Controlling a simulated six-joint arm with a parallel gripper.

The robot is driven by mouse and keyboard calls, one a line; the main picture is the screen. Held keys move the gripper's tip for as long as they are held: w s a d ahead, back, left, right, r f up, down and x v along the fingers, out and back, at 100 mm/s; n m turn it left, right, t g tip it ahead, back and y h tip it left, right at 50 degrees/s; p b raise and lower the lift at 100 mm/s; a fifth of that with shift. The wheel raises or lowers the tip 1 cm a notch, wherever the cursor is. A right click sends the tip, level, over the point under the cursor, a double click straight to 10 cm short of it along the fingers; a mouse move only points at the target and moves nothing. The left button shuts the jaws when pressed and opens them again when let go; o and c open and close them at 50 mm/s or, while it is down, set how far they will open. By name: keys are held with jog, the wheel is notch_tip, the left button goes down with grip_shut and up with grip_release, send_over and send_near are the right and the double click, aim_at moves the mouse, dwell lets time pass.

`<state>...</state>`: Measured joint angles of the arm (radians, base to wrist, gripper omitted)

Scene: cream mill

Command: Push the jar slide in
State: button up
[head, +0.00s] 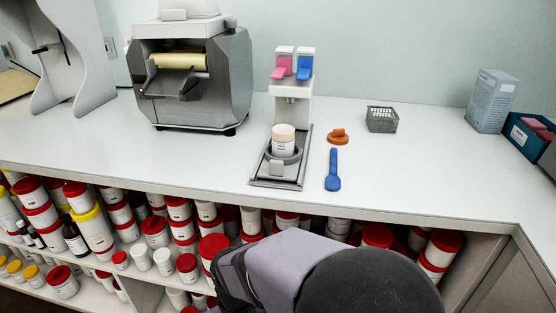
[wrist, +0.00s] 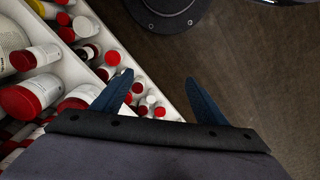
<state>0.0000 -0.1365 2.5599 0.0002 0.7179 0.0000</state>
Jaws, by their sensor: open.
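The jar slide (head: 277,184) is a grey tray on a base at the counter's front edge in the head view, pulled toward the front. A white jar (head: 284,137) stands upright in the slide's round holder (head: 283,157). The fingers are not visible in the head view.
A blue spatula (head: 333,170) and an orange cap (head: 338,136) lie right of the slide. A wire basket (head: 382,119) stands farther right, and a grey roller mill (head: 188,78) at the back left. Shelves of jars (head: 156,229) fill the space under the counter.

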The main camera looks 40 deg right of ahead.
jog(key=shift+r, duration=0.15)
jog(key=c, duration=0.8)
jog(key=s+d+r+m+p, duration=0.1)
jog(key=d+r+p, duration=0.1)
jog(key=r+p, duration=0.3)
jog(key=d+r+m+g+p, duration=0.1)
jog(key=d+r+p, duration=0.2)
jog(key=r+p, duration=0.2)
jog(key=s+d+r+m+p, duration=0.1)
jog(key=d+r+m+p, duration=0.1)
jog(key=r+p, duration=0.3)
jog(key=shift+s+d+r+y+p, duration=0.3)
jog(key=shift+r+p, duration=0.1)
jog(key=shift+p, duration=1.4)
jog(key=shift+c, duration=1.1)
jog(key=w+d+r+m+t+y+p, duration=0.1)
jog(key=w+d+r+m+p, duration=0.1)
jog(key=d+r+m+p, duration=0.55)
jog(key=w+d+r+p, duration=0.2)
jog(key=d+r+p, duration=0.2)
jog(key=r+p, duration=0.75)
jog(key=w+d+r+m+t+y, duration=0.1)
jog(key=w+r+m+t, duration=0.2)
jog(key=w+m, duration=0.7)
jog(key=r+m, duration=0.1)
jog(key=m, duration=0.4)
jog(key=shift+d+y, duration=0.15)
jog(key=shift+y, duration=0.15)
jog(key=shift+m, duration=0.25)
